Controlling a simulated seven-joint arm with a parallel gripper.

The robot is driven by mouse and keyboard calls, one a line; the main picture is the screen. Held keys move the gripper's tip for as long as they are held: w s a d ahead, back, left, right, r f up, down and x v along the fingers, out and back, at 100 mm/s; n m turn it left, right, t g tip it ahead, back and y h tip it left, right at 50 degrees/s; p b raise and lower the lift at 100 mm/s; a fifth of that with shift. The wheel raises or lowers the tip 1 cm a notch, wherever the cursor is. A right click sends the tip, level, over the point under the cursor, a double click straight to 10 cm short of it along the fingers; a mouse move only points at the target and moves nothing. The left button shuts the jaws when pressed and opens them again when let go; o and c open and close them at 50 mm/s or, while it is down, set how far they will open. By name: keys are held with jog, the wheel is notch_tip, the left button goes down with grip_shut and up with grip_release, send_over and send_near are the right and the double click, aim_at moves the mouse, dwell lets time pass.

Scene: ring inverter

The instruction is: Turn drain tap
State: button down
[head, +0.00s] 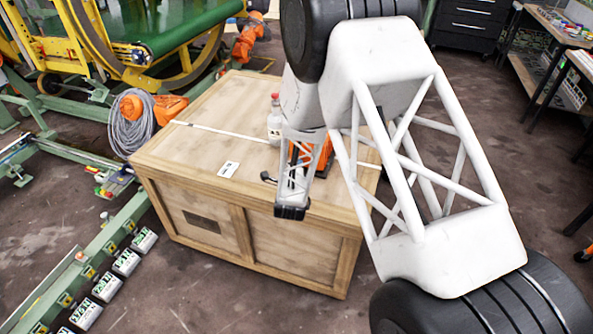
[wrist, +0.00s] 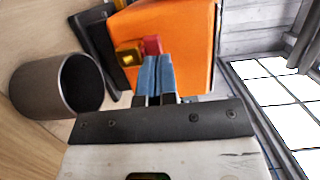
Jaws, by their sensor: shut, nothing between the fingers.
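An orange machine housing (wrist: 187,35) fills the upper middle of the wrist view. It also shows on the crate in the head view (head: 325,158), mostly behind my arm. A small brass-yellow fitting (wrist: 128,55) with a red piece (wrist: 151,46) beside it sits at the housing; it looks like the drain tap. My gripper (wrist: 156,60) has its two blue-padded fingers shut together and empty. The fingertips are right at the red piece, overlapping its lower edge in view; I cannot tell whether they touch. In the head view my arm hides the tap and fingertips.
A dark grey open cylinder (wrist: 57,87) stands left of my fingers, near a black plate (wrist: 97,45). The wooden crate (head: 200,225) carries a bottle (head: 274,122) and a white card (head: 229,169). A coiled grey hose (head: 128,130) is left of it.

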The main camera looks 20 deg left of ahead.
jog(key=shift+w, duration=0.3)
dwell(0.4)
jog(key=n+y, duration=0.1)
jog(key=y, duration=0.1)
jog(key=w+n+g+y, duration=0.1)
jog(key=shift+w+d+r+n+y, duration=0.1)
jog(key=shift+w+n+y, duration=0.1)
jog(key=shift+n+y, duration=0.15)
jog(key=shift+w+d, duration=0.1)
jog(key=shift+d, duration=0.2)
dwell(0.3)
jog(key=v, duration=1.5)
jog(key=shift+a, duration=0.25)
